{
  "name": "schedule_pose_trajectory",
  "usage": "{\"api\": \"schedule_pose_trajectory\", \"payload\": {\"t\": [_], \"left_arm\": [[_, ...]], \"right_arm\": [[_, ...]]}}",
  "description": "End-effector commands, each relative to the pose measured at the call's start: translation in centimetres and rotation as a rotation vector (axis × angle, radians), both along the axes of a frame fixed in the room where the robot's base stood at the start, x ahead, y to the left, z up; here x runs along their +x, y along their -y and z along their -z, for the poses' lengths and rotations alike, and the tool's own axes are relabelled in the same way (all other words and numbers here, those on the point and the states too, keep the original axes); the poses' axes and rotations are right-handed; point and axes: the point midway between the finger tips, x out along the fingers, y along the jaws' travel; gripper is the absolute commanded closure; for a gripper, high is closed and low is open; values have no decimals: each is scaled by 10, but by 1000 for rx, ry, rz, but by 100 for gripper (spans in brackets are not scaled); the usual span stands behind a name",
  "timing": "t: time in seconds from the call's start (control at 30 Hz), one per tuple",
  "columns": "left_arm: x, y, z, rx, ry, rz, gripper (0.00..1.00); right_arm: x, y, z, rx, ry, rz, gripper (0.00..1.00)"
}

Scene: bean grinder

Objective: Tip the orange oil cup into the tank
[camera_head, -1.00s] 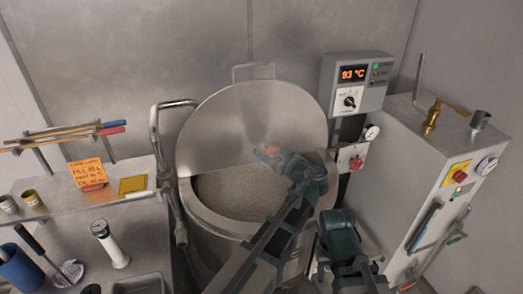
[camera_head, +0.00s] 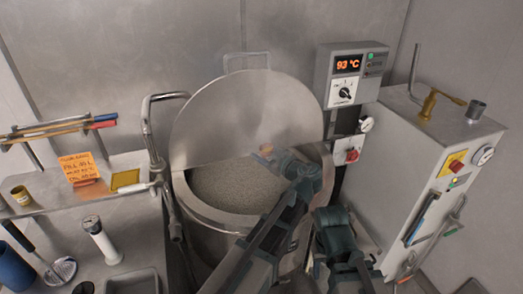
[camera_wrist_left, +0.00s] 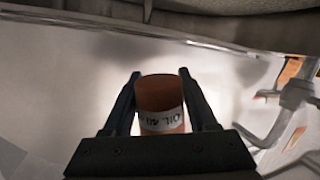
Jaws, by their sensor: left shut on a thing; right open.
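The orange oil cup (camera_wrist_left: 160,96), with a white label reading "OIL 40", sits between the two fingers of my left gripper (camera_wrist_left: 160,78) in the left wrist view. My right gripper (camera_head: 328,214) is in front of the tank's right side, apart from the cup. The cup's mouth and contents cannot be made out.
A control box (camera_head: 346,89) reading 93 °C stands right of the tank. A grey cabinet (camera_head: 399,150) with a brass tap is farther right. On the left, a bent pipe (camera_head: 153,135) rises beside a counter with an orange note (camera_head: 77,168), scoop and cups.

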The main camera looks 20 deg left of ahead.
Motion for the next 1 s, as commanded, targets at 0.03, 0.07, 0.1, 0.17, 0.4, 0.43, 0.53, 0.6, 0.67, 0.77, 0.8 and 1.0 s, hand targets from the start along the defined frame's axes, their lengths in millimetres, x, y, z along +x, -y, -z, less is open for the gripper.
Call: {"api": "schedule_pose_trajectory", "payload": {"t": [0.03,0.07,0.1,0.17,0.4,0.43,0.53,0.6,0.67,0.77,0.8,1.0], "left_arm": [[1,1,-4,-52,36,1,97],[1,2,-4,-86,57,1,97],[2,4,-3,-134,90,0,97],[3,6,-3,-212,144,0,97],[7,12,-5,-534,362,-1,97],[7,13,-6,-577,391,0,97],[8,15,-9,-730,493,0,97],[9,16,-10,-835,565,0,97],[9,16,-14,-917,621,-1,97],[8,14,-19,-1044,706,0,97],[8,14,-20,-1088,737,-1,97],[8,13,-27,-1250,846,-1,97]], "right_arm": [[0,0,-8,0,0,0,50],[0,0,-10,0,0,0,50],[0,0,-12,0,0,0,50],[0,0,-16,0,0,0,50],[0,0,-31,0,0,0,50],[0,0,-33,0,0,0,50],[0,0,-37,0,0,0,50],[0,0,-38,0,0,0,50],[0,0,-39,0,0,0,50],[0,0,-41,0,0,0,50],[0,0,-41,0,0,0,50],[0,0,-40,0,0,0,50]]}}
